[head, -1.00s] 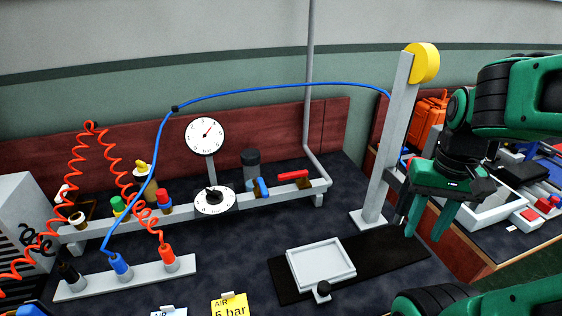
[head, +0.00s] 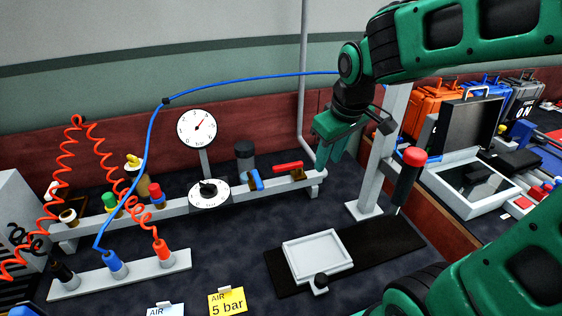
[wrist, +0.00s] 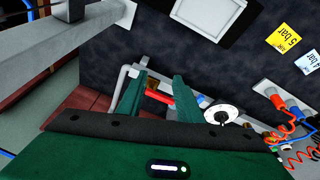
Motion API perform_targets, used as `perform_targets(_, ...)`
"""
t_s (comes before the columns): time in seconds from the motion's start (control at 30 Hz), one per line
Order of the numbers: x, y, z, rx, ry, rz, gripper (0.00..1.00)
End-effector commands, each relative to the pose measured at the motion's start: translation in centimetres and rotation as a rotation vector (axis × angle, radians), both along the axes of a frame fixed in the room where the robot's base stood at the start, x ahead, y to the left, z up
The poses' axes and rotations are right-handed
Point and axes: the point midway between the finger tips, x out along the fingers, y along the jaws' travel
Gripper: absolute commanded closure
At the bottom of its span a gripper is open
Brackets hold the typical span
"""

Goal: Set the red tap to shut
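The red tap (head: 288,166) is a red lever on a brass body at the right end of the grey pipe rail. Its lever lies roughly along the rail. In the wrist view the red tap (wrist: 160,95) shows between my two fingers, beyond the tips. My gripper (head: 321,158) is just right of the tap and appears above the rail's end, apart from the lever. In the wrist view my gripper (wrist: 158,80) has its green fingers spread with nothing between them.
A blue tap (head: 256,181) and a black-and-white dial (head: 209,194) sit left along the rail (head: 235,195). A gauge (head: 197,127) stands behind. A grey post (head: 367,208) and a red-topped black handle (head: 410,172) stand right. A white tray (head: 318,256) lies in front.

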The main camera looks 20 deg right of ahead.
Motion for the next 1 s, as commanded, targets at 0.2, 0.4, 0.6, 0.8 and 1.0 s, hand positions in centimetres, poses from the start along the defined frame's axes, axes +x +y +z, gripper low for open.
perform_targets(0.2, 5.8, 2.6, 0.8, -0.1, 0.09, 0.412, 0.67)
perform_targets(0.4, 10.4, 4.4, 0.9, -0.159, 0.186, 0.804, 0.67)
perform_targets(0.6, 13.6, 6.0, 0.6, -0.175, 0.244, 1.108, 0.67)
perform_targets(0.8, 14.9, 6.7, 0.3, -0.175, 0.265, 1.246, 0.67)
perform_targets(1.0, 14.9, 6.8, -1.3, -0.172, 0.27, 1.261, 0.67)
